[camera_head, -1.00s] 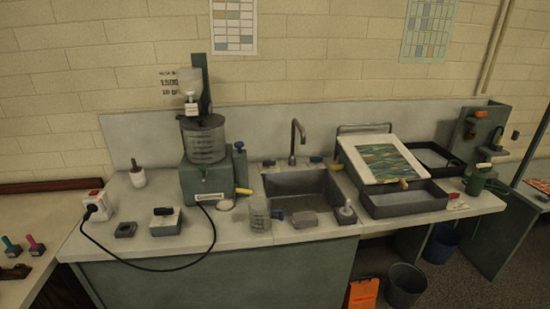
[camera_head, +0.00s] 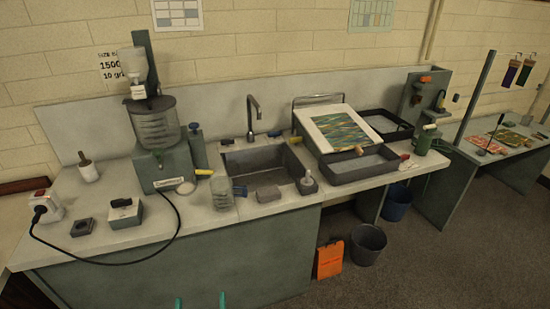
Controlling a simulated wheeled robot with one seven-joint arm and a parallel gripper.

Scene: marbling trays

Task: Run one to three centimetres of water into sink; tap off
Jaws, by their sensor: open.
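I see no clear stream from the spout, and cannot tell whether water lies on the sink floor. My gripper (camera_head: 200,301) shows only as two teal fingertips at the bottom edge. They are apart with nothing visible between them, low in front of the cabinet and away from the sink.
A grinder-like machine (camera_head: 160,130) stands left of the sink. A clear beaker (camera_head: 222,193), a grey block (camera_head: 268,193) and a small bottle (camera_head: 307,184) line the sink's front. Trays (camera_head: 345,172) stand to the right. A bin (camera_head: 368,245) and an orange board (camera_head: 330,259) are on the floor.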

